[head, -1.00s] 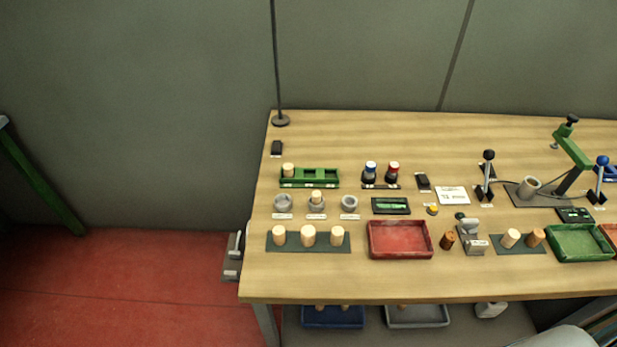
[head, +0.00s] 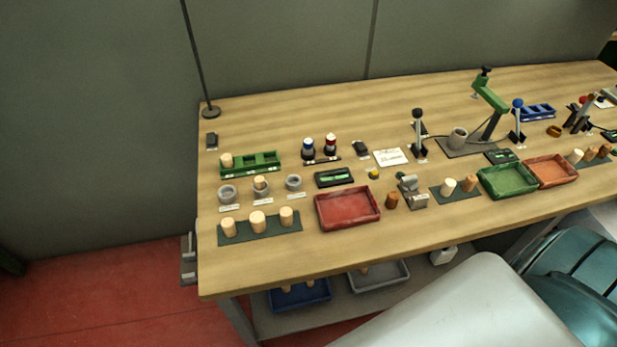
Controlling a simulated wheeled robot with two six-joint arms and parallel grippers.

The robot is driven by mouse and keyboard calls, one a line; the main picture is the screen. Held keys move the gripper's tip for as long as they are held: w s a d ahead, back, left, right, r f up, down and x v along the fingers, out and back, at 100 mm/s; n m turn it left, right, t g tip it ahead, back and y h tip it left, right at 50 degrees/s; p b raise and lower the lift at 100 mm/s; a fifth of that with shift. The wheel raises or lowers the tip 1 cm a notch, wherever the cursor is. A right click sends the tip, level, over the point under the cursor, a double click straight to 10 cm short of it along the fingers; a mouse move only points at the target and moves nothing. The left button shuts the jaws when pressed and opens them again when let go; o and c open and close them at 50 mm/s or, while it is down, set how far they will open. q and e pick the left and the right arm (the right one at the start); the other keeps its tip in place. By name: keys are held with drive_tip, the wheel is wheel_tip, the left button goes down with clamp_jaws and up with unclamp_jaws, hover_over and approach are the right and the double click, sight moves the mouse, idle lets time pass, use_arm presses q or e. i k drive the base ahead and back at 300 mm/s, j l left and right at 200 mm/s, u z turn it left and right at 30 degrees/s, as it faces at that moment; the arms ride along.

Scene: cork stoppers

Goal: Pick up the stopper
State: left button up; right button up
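Several cork stoppers stand on the wooden table in the head view. Three pale ones, with a middle stopper (head: 257,219), stand upright on a dark mat (head: 241,238) at the front left. One pale stopper (head: 227,160) sits in the left compartment of a green rack (head: 264,169). Another stopper (head: 260,183) sits in the middle one of three grey rings. A brown stopper (head: 392,200) stands right of the red tray. Neither gripper is in view.
A red tray (head: 347,209), a green tray (head: 508,181) and an orange tray (head: 552,171) are on the table. A green-armed press (head: 490,100) and levers stand behind. Blue (head: 300,295) and grey (head: 379,275) bins are on the lower shelf. Bare wood lies along the front edge.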

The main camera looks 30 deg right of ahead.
sight(260, 184)
drive_tip(key=k+l+u, duration=0.25)
drive_tip(key=u, duration=0.15)
drive_tip(key=k+l+u, duration=0.5)
drive_tip(key=u, duration=0.25)
drive_tip(key=k, duration=0.1)
